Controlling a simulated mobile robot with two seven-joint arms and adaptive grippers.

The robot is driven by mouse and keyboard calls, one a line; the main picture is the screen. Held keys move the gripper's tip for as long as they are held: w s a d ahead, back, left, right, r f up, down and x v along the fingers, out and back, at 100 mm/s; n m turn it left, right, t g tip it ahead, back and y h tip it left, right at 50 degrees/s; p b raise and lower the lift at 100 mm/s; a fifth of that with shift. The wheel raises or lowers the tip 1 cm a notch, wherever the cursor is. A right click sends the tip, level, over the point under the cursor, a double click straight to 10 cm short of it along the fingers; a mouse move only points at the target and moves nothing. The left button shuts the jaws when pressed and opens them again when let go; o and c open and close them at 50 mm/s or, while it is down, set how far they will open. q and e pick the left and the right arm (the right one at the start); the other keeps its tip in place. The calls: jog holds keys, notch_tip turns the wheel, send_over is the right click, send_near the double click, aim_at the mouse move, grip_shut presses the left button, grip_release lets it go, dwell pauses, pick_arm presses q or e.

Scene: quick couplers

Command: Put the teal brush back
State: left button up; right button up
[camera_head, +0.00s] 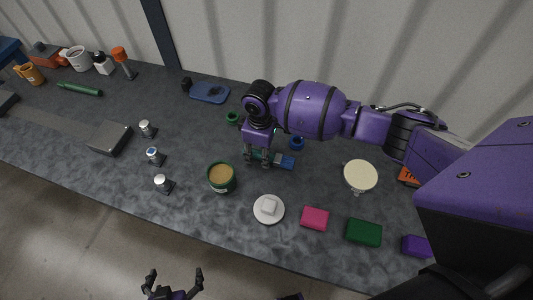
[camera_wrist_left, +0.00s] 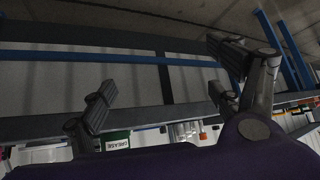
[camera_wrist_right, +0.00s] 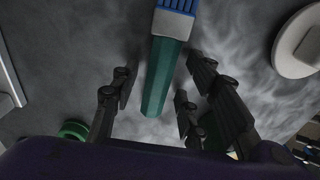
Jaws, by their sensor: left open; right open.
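The teal brush lies on the dark table in the head view, its blue bristle end (camera_head: 287,162) pointing right. Its teal handle (camera_wrist_right: 162,75) shows large in the right wrist view, with the bristles at the top edge. My right gripper (camera_head: 257,161) is open over the handle end, fingers pointing down. In the right wrist view, the handle end lies between the spread fingers, with gaps on both sides. My left gripper (camera_head: 175,275) is open and empty, in front of the table's near edge.
A blue ring (camera_head: 297,143) and a green ring (camera_head: 232,118) stand near the brush. A green tin (camera_head: 221,178), a white dish (camera_head: 269,209) and a cream round-topped item (camera_head: 360,175) are around it. A blue tray (camera_head: 209,92) lies behind. Small metal fittings (camera_head: 153,154) stand left.

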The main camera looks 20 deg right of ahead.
aim_at(261, 153)
notch_tip(261, 153, up, 12)
jog(key=p, duration=0.1)
jog(key=shift+r, duration=0.2)
dwell(0.4)
